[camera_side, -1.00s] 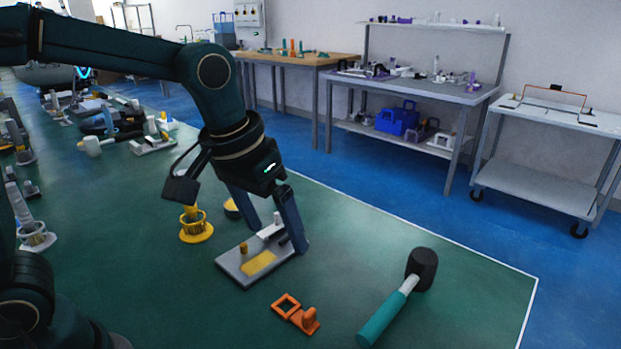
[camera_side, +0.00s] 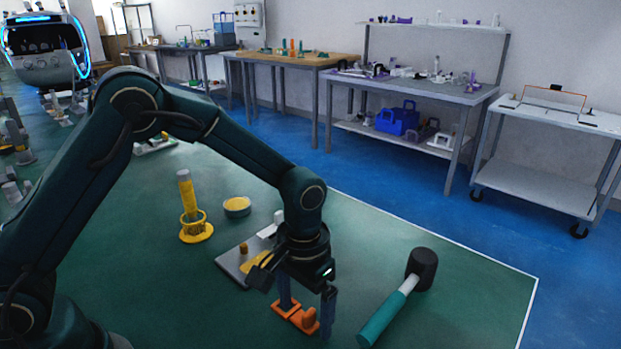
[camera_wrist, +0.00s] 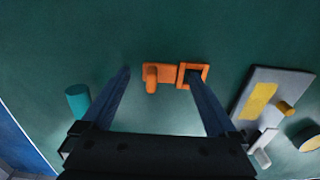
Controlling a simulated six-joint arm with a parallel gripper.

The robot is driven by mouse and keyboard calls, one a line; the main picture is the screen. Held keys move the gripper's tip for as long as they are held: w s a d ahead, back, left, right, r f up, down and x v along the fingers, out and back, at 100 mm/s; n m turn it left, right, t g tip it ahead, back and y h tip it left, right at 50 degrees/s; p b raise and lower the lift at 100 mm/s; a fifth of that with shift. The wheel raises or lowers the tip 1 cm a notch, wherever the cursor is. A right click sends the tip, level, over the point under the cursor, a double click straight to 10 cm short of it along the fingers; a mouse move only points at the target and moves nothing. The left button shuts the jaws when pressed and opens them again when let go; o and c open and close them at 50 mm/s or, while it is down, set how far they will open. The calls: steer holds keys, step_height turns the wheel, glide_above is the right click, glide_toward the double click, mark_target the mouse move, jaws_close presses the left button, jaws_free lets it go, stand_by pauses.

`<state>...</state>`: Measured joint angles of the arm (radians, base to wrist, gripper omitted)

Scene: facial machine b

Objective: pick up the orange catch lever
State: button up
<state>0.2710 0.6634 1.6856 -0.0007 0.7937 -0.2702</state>
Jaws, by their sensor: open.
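The orange catch lever (camera_side: 309,322) lies on the green mat, with a square open frame at one end and an upright knob at the other. My gripper (camera_side: 306,305) is open and points down over it. In the wrist view, the lever (camera_wrist: 157,77) sits between the fingers of my gripper (camera_wrist: 159,75). The right fingertip overlaps the square frame's opening; I cannot tell whether it is inside or above it. The left fingertip is on bare mat, apart from the knob's side. In the side view my fingers partly hide the lever.
A grey plate (camera_side: 232,265) with a yellow patch lies close behind the lever. A mallet (camera_side: 386,311) with a teal handle lies to the right. A yellow brush-like piece (camera_side: 190,212) and a round yellow-topped tin (camera_side: 237,206) stand farther back. Mat between them is clear.

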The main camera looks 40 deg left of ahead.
steer(key=shift+f, duration=0.15)
steer(key=c, duration=1.1)
steer(key=shift+c, duration=0.2)
steer(key=r, duration=0.4)
steer(key=shift+a+r, duration=0.2)
steer(key=shift+r, duration=0.1)
steer(key=s+a+r, duration=0.1)
steer(key=a+r, duration=0.5)
steer(key=a, duration=0.5)
steer(key=shift+s+r, duration=0.25)
steer(key=shift+s, duration=0.1)
